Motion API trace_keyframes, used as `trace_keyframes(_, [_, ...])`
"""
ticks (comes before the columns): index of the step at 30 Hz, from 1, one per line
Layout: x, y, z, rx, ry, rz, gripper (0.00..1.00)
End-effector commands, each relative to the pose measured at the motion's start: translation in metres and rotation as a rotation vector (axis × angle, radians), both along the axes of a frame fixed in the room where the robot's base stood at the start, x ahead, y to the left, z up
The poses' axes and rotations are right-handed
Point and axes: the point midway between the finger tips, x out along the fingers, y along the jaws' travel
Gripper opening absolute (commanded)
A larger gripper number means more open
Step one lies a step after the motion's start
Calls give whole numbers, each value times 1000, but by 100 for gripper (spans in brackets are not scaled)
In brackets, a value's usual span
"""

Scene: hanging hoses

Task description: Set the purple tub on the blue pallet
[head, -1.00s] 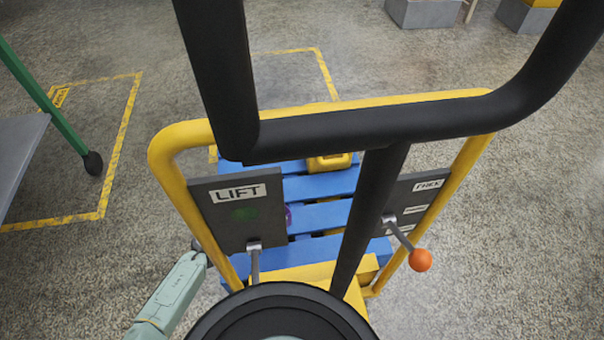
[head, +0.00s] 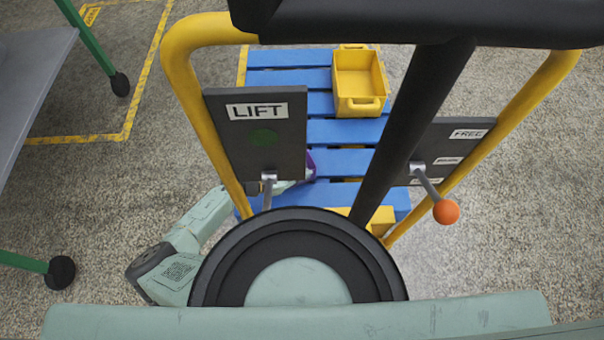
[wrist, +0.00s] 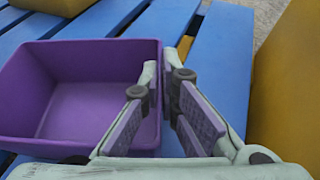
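The purple tub (wrist: 80,95) sits upright and empty on the blue pallet (wrist: 225,60) in the wrist view. In the head view only a sliver of the tub (head: 309,168) shows beside the LIFT panel, over the blue pallet (head: 340,132). My gripper (wrist: 166,68) is at the tub's right wall, with one finger on the tub's inner side and the other outside it. The fingers are apart, with a gap between their tips. In the head view the panel hides most of my gripper. Whether either finger touches the wall is unclear.
A yellow bin (head: 360,82) stands on the pallet's far part. The yellow frame with the LIFT panel (head: 258,135), another panel (head: 445,150) and an orange-knobbed lever (head: 446,211) stand between me and the pallet. A grey table (head: 30,85) with green legs is at left.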

Motion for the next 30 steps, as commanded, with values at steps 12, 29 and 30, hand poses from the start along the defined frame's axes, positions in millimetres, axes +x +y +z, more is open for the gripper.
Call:
trace_keyframes(12, [0,0,-2,0,1,0,10])
trace_keyframes(29, [0,0,1,1,0,0,25])
trace_keyframes(30, [0,1,4,2,0,0,25])
